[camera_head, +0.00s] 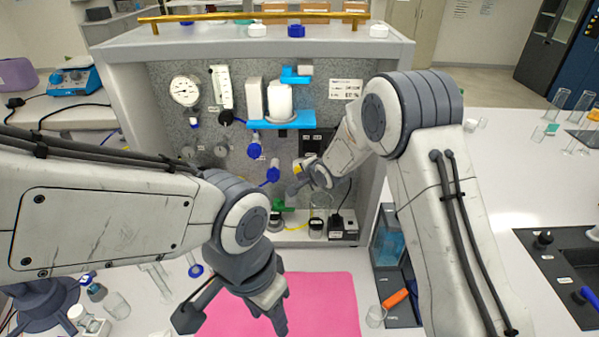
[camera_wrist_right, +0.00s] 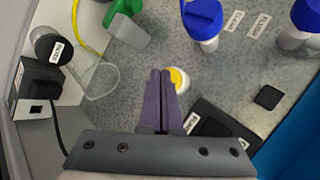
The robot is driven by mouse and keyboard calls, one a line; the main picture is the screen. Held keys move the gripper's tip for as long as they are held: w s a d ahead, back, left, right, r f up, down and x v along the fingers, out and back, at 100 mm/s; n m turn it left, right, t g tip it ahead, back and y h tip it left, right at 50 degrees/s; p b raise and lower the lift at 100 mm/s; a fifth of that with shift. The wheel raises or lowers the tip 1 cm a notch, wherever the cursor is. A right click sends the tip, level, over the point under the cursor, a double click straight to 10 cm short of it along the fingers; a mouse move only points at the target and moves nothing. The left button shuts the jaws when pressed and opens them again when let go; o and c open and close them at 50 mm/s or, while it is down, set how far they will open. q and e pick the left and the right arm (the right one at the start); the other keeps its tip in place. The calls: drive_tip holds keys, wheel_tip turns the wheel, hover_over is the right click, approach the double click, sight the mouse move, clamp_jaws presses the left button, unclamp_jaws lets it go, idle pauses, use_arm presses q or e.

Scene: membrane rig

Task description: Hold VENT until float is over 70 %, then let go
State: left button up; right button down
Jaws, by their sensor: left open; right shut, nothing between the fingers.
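My right gripper (camera_head: 296,186) is shut and empty, close to the rig's back panel. My left gripper (camera_head: 232,322) is open and empty above the pink mat (camera_head: 322,300).
Blue valve handles (camera_head: 254,150) and a round gauge (camera_head: 185,90) are on the panel. The right wrist view shows a green part (camera_wrist_right: 126,28), a yellow tube (camera_wrist_right: 88,28) and a black-capped item (camera_wrist_right: 52,50) near my right fingers.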

drive_tip(key=shift+w+p, duration=0.3)
idle(1.8)
drive_tip(key=shift+s+b, duration=0.5)
drive_tip(key=shift+s, duration=0.45)
drive_tip(key=shift+s+b, duration=1.15)
drive_tip(key=shift+s, duration=1.4)
